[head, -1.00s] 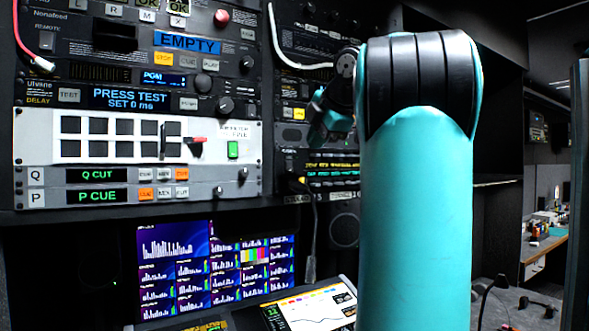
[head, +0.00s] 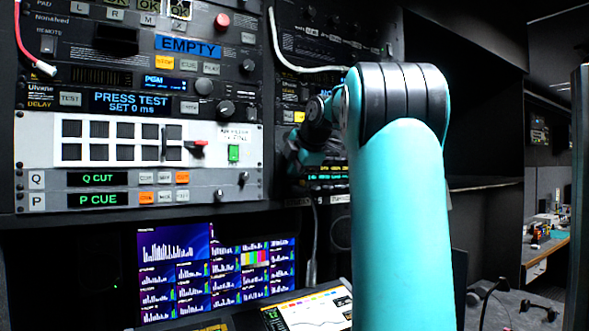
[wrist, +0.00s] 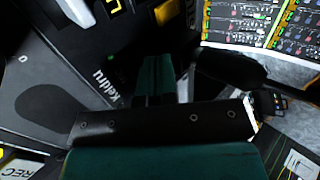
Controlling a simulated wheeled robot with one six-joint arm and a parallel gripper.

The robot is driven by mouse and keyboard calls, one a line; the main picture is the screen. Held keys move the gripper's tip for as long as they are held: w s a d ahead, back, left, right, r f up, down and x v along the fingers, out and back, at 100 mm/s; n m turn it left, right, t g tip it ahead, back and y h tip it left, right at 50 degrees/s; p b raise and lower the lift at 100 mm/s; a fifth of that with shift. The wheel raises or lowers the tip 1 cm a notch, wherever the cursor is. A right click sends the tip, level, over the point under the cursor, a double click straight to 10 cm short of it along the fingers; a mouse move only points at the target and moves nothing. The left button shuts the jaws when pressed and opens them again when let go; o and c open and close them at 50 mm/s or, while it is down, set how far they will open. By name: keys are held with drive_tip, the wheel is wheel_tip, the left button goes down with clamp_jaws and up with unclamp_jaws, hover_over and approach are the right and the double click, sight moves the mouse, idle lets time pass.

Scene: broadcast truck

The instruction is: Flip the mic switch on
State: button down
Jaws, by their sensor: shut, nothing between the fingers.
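My gripper (head: 299,166) is at the right-hand rack in the head view, partly hidden by my arm. In the wrist view its dark green fingers (wrist: 155,75) are together and empty, pointing toward dark panels. A pale paddle-like piece (wrist: 77,11) shows at the top left of the wrist view, beyond the fingertips and apart from them. I cannot tell whether it is the mic switch, as no mic label is readable. In the head view, a red-tipped lever (head: 198,147) sticks out of the white panel (head: 215,132), left of my gripper.
A white cable (head: 293,64) hangs in front of the right-hand rack, and a red cable (head: 22,42) at far left. A screen (head: 215,265) and a tilted console (head: 308,306) lie below the rack. Lit button rows (wrist: 240,22) show at right in the wrist view.

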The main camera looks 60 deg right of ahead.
drive_tip(key=shift+w+d+f+b, duration=0.1)
drive_tip(key=shift+f+b, duration=0.3)
drive_tip(key=shift+b, duration=0.6)
drive_tip(key=shift+r+p, duration=0.35)
drive_tip(key=shift+r+t, duration=0.1)
drive_tip(key=shift+t, duration=0.2)
drive_tip(key=shift+r+p, duration=0.65)
drive_tip(key=shift+r, duration=0.3)
drive_tip(key=shift+w+f, duration=0.1)
drive_tip(key=shift+f, duration=0.1)
